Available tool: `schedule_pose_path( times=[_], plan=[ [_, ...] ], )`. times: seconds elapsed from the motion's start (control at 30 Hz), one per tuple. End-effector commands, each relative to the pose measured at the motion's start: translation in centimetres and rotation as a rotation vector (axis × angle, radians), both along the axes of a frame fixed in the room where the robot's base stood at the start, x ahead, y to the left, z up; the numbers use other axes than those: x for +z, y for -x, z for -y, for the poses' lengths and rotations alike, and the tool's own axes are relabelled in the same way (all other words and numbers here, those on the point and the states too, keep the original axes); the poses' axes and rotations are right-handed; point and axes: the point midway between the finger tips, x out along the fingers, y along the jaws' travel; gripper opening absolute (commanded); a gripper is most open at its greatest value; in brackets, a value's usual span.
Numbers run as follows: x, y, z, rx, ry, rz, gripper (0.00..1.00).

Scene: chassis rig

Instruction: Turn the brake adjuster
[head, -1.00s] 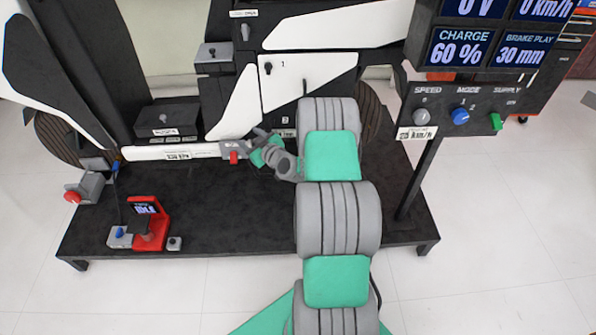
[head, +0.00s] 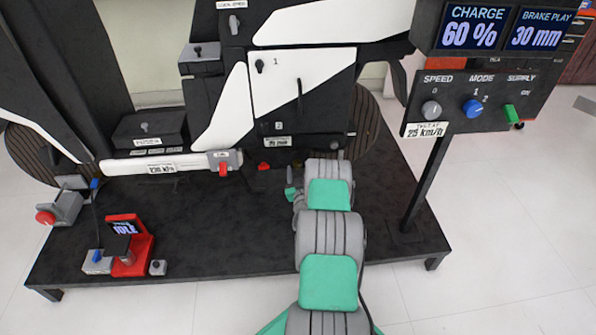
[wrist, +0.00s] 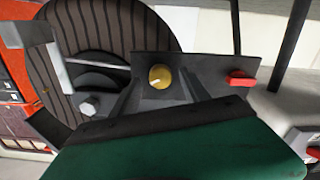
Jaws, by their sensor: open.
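My gripper (head: 291,194) is low beside the rear wheel of the rig in the head view, partly hidden by my arm. In the wrist view my gripper (wrist: 160,88) is open, with its dark fingers pointing away from the green palm. A round yellow knob (wrist: 160,76) with a pale mark shows between and beyond the fingers, on a dark bracket in front of the striped wheel. I cannot tell whether the fingers touch it. No label marks it as the brake adjuster. The brake play display (head: 539,31) reads 30 mm.
A red-tipped part (wrist: 241,78) sits right of the yellow knob, and a pale hex-shaped part (wrist: 88,107) sits left. The control panel's post (head: 427,185) stands right of my arm.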

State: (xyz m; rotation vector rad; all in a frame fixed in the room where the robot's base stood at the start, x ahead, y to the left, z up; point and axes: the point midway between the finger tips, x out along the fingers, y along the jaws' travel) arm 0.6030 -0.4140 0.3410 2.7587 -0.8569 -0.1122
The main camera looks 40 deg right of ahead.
Motion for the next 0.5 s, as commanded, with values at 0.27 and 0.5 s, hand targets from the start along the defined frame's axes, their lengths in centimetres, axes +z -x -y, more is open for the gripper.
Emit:
schedule_pose_path(
  times=[0.27,0.5],
  plan=[
    [0.02,-0.43,0.16,0.001,0.000,0.000,0.53],
    [0.03,-0.43,0.15,0.002,0.000,0.000,0.38]
  ],
)
